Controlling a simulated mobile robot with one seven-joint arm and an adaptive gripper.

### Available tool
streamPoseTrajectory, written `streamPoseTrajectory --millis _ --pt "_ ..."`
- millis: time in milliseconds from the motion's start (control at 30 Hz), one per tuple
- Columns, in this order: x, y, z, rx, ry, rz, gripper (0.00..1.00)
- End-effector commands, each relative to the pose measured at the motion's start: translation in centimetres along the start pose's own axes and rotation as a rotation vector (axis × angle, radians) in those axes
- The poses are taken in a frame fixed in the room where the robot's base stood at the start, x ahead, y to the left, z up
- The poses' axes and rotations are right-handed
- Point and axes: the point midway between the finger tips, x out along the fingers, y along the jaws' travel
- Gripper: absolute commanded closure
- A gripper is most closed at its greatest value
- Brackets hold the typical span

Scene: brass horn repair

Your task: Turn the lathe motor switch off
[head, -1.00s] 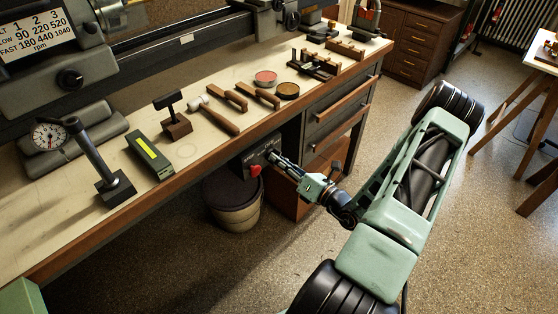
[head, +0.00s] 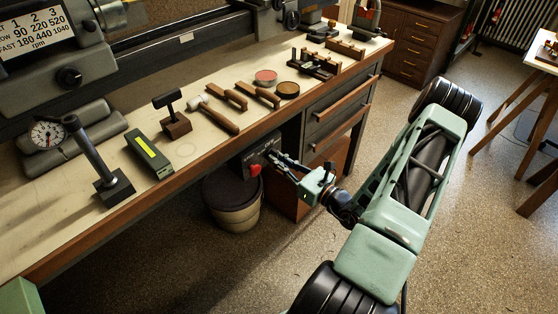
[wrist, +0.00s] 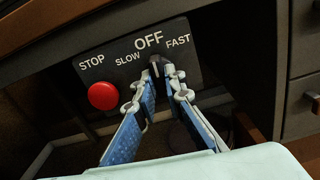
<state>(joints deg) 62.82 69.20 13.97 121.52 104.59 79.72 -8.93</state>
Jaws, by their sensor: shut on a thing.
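The dark motor switch panel (wrist: 118,52) hangs under the bench's front edge, marked STOP, SLOW, OFF and FAST. It also shows in the head view (head: 247,160). The small switch lever (wrist: 155,64) points up at the OFF mark, between SLOW and FAST. My gripper (wrist: 158,82) is shut on the lever, one fingertip on each side of it. The fingertips hide part of the lever and its base. In the head view my gripper (head: 277,160) reaches the panel from the right.
A round red stop button (wrist: 103,96) sits left of the lever, close to my left finger. A bin (head: 233,205) stands on the floor below the panel. Drawers (head: 335,115) are to the right. Tools lie on the bench top (head: 210,158) above.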

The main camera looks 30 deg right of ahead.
Motion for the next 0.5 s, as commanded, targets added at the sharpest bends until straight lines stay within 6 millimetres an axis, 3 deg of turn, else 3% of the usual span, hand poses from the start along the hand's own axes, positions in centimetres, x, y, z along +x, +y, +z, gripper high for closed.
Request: streamPoseTrajectory --millis 500 --pt "-0.08 0.04 -0.16 -0.069 0.004 0.0 1.0"
